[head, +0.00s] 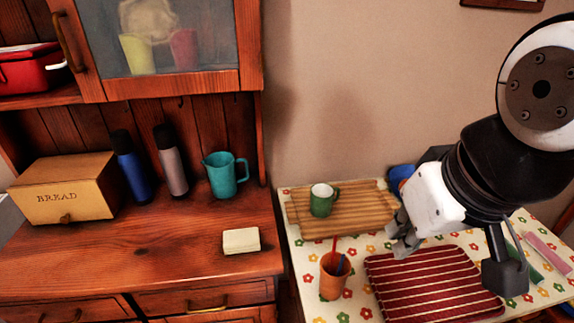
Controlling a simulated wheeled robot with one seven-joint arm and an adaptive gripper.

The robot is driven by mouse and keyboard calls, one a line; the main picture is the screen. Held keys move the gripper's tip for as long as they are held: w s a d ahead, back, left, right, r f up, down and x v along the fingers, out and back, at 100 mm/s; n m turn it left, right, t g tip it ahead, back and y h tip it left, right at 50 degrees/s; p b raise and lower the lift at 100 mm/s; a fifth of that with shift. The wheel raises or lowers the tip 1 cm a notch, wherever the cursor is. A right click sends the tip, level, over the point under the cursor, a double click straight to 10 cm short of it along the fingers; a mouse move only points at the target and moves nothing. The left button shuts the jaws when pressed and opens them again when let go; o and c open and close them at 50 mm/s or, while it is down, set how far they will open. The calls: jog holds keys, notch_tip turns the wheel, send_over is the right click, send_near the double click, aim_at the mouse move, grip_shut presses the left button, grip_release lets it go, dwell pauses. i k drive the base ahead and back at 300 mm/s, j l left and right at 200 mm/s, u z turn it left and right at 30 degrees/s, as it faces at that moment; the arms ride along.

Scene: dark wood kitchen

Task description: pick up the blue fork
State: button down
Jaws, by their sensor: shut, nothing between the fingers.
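An orange cup (332,285) stands upright on the flowered tablecloth, left of the red striped mat. A blue utensil handle (340,267) and a red utensil handle (334,246) stick up out of it. The lower part of the blue utensil is hidden in the cup, so I cannot tell whether it is a fork. My gripper (400,246) is shut and empty, up and to the right of the cup in the picture and apart from it.
A slatted wooden tray (372,213) at the back holds a green mug (322,203). The red striped mat (425,285) lies clear in front. Pink (548,252) and green (530,262) items lie at right. A wooden cabinet counter (150,235) borders the table at left.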

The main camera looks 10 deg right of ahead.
aim_at(341, 263)
jog(key=k+l+u, duration=0.25)
jog(key=l, duration=0.2)
jog(key=k+l+u, duration=0.2)
jog(key=i+l+u, duration=0.15)
jog(key=u, duration=0.2)
jog(key=i+l+u, duration=0.15)
jog(key=l+u, duration=0.2)
